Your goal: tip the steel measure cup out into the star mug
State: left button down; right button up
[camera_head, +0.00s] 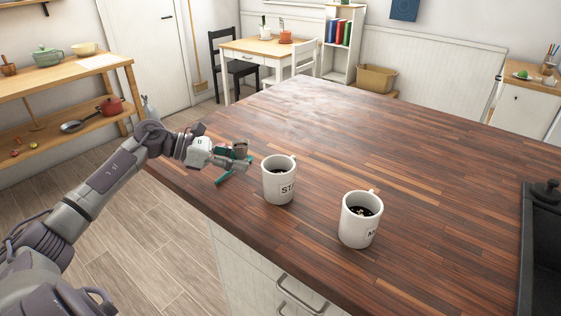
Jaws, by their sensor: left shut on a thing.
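The small steel measure cup (240,149) is held in my left gripper (236,162), which is shut on it at the left edge of the counter. The cup looks about upright; its contents are too small to make out. The star mug (278,184), white with the letters "ST" showing, stands upright on the counter just right of my left gripper and apart from it. Dark contents show inside the mug. My right gripper is not in view.
A second white mug (358,226), its lettering starting with "M", stands nearer and to the right, with dark contents. The wooden counter (400,140) is clear behind the mugs. A black sink (542,250) lies at the right edge.

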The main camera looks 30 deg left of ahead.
aim_at(244, 155)
pick_arm(q)
jog(key=shift+d+r, duration=0.1)
jog(key=d+r+m+y+p, duration=0.1)
jog(key=p, duration=0.3)
jog(key=shift+g+y, duration=0.3)
jog(key=shift+y, duration=0.1)
jog(key=shift+d+r+m+y+p, duration=0.2)
jog(key=shift+d+m+y+p, duration=0.3)
jog(key=shift+y+p, duration=0.45)
jog(key=shift+d+r+p, duration=0.1)
jog(key=shift+r+p, duration=0.2)
jog(key=shift+p, duration=0.4)
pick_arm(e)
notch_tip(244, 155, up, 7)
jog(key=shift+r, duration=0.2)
pick_arm(q)
jog(key=shift+d+r+y+p, duration=0.25)
jog(key=shift+r+p, duration=0.3)
jog(key=shift+p, duration=0.2)
jog(key=shift+d+r+m+g+y+p, duration=0.1)
jog(key=shift+d+r+m+y+p, duration=0.2)
jog(key=shift+r+y+p, duration=0.6)
jog(key=shift+d+r+m+g+y+p, duration=0.15)
jog(key=shift+r+m+y+p, duration=0.3)
jog(key=shift+p, duration=0.9)
jog(key=shift+d+r+m+g+y+p, duration=0.1)
jog(key=shift+d+r+m+y+p, duration=0.3)
jog(key=shift+r+p, duration=0.6)
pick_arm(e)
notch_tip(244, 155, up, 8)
